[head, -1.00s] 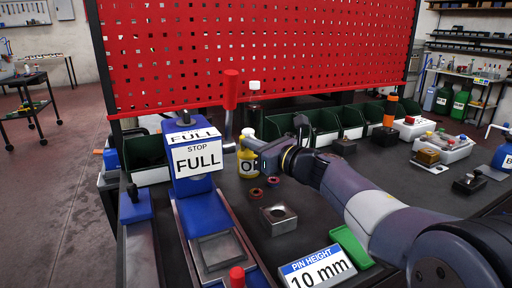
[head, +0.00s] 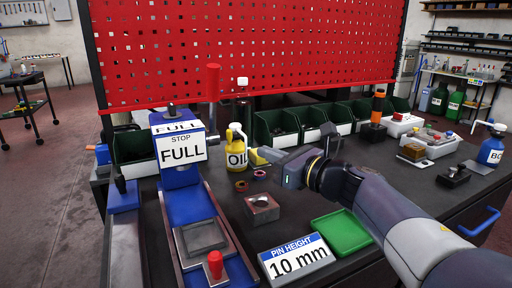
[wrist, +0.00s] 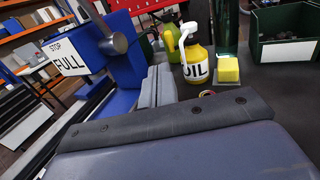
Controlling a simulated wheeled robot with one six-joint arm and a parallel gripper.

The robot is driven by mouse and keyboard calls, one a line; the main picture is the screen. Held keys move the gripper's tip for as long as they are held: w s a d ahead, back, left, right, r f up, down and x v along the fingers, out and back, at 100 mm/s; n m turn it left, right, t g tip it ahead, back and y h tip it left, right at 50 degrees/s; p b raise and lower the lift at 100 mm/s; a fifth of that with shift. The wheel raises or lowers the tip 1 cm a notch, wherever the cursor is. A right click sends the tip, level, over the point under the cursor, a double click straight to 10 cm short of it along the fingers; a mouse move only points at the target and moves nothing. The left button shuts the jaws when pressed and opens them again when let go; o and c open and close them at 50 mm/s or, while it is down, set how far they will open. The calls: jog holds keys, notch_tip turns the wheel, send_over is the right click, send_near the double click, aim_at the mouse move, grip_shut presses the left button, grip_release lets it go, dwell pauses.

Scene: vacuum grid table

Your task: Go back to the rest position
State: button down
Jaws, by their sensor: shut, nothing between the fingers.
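My gripper (head: 270,155) is shut and empty in the head view, above the table and pointing left. Its grey fingers also show in the wrist view (wrist: 157,85), to the right of the blue press. The blue press (head: 180,195) with the STOP FULL sign (head: 181,149) and a red-handled lever (head: 213,85) stands to the left of the gripper. The gripper is apart from the press. The yellow oil can (head: 236,152) stands behind and left of the gripper, beside a yellow block (head: 257,158).
A metal block with a round hole (head: 262,208), small red rings (head: 259,172), a green tray (head: 343,232) and the 10 mm sign (head: 296,257) lie near the front. Green bins (head: 275,128) line the back below the red pegboard (head: 260,50). The blue bottle (head: 491,150) stands at right.

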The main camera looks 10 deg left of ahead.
jog(key=shift+v, duration=1.15)
jog(key=shift+a, duration=0.1)
